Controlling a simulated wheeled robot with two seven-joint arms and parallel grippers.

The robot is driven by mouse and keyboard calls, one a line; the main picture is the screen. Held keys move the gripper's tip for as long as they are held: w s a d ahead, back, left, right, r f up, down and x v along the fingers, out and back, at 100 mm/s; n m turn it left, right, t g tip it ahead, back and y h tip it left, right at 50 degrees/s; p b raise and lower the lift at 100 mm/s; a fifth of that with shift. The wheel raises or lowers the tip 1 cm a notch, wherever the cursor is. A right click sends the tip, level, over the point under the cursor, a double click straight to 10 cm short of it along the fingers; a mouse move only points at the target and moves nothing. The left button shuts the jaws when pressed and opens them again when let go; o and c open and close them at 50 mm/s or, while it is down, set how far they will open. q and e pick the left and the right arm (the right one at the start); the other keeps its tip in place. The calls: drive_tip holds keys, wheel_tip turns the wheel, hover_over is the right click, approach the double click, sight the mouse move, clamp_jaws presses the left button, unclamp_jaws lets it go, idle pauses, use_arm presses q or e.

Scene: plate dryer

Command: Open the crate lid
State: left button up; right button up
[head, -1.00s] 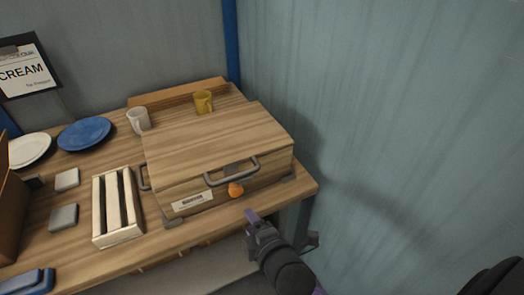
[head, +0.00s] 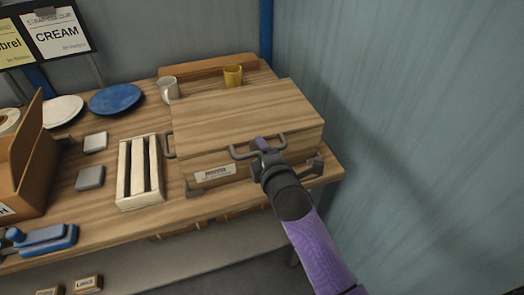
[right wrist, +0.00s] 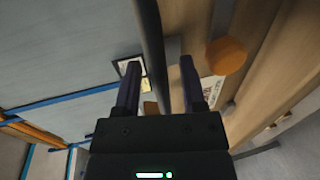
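The wooden crate (head: 205,170) stands on the table, and its flat lid (head: 240,105) looks closed. A grey bar handle (head: 240,154) is at the lid's front edge. My right gripper (head: 262,146) is at this handle. In the right wrist view my right gripper (right wrist: 160,85) is open, with the dark handle bar (right wrist: 151,45) running between its two fingers; I see gaps beside the bar. An orange knob (right wrist: 227,55) on the crate front shows there; my arm hides it in the head view. My left gripper is not in view.
A slatted rack (head: 139,174), a blue plate (head: 115,99) and a cardboard box (head: 35,165) are to the left. A wall (head: 430,120) bounds the right.

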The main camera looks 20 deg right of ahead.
clamp_jaws()
idle(1.2)
